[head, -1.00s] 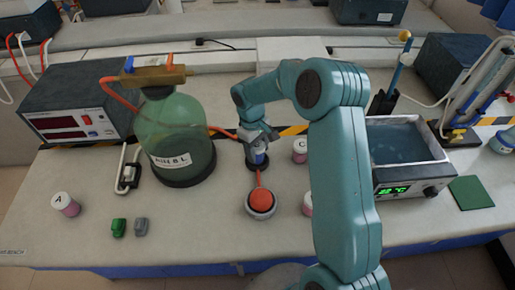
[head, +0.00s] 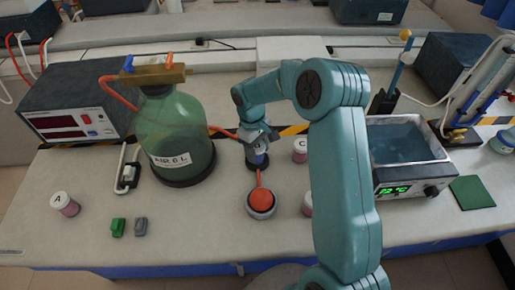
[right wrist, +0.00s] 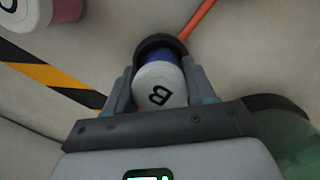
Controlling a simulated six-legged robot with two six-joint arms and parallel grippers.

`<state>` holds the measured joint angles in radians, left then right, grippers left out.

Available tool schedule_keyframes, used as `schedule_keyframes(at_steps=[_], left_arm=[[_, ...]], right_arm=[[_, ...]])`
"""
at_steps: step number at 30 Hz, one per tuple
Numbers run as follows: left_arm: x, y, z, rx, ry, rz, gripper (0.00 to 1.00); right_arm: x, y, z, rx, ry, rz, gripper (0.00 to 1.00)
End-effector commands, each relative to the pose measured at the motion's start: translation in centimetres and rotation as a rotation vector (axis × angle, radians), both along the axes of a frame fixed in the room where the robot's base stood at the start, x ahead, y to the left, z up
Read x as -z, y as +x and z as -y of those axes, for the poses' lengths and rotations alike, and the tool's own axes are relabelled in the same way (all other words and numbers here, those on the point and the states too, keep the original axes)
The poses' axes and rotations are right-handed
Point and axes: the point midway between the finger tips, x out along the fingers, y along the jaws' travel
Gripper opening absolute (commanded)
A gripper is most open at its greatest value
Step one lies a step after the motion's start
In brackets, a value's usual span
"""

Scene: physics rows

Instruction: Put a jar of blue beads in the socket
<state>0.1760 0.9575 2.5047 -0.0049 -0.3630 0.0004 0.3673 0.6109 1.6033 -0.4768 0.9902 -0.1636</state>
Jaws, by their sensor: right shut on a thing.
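A jar of blue beads with a white lid marked B (right wrist: 158,88) is between the fingers of my right gripper (right wrist: 160,92). In the head view the same jar (head: 259,159) stands upright under my right gripper (head: 256,140), behind the red-orange bulb. The gripper is shut on it. The socket, a dark round ring (right wrist: 160,43), surrounds the jar's lower end in the right wrist view; it also shows at the jar's foot in the head view (head: 257,167). How deep the jar sits cannot be told. My left gripper is not in view.
A green glass bottle (head: 174,130) stands close left of the socket. Jars with pink contents stand near, marked C (head: 300,149) and A (head: 64,204). A water bath (head: 405,145) is right.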

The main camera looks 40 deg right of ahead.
Motion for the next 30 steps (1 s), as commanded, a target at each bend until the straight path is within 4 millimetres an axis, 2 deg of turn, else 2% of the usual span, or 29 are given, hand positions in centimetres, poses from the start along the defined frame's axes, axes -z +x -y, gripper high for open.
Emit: schedule_keyframes(at_steps=[11, 12, 15, 25, 28, 30], left_arm=[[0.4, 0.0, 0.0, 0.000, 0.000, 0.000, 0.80], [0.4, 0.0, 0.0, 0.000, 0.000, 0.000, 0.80], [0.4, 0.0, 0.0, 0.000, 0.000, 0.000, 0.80], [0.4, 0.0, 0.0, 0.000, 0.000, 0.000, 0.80], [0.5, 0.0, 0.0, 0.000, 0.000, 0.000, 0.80], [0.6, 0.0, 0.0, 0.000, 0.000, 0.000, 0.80]], right_arm=[[0.5, 0.0, 0.0, 0.000, 0.000, 0.000, 0.21], [0.5, 0.0, 0.0, 0.000, 0.000, 0.000, 0.57], [0.5, 0.0, 0.0, 0.000, 0.000, 0.000, 0.84], [0.2, 0.1, 0.0, 0.000, -0.001, 0.001, 0.84], [-1.0, 0.3, 0.0, 0.000, -0.002, 0.002, 0.84], [-2.5, 0.5, 0.0, 0.002, -0.002, 0.006, 0.84]])
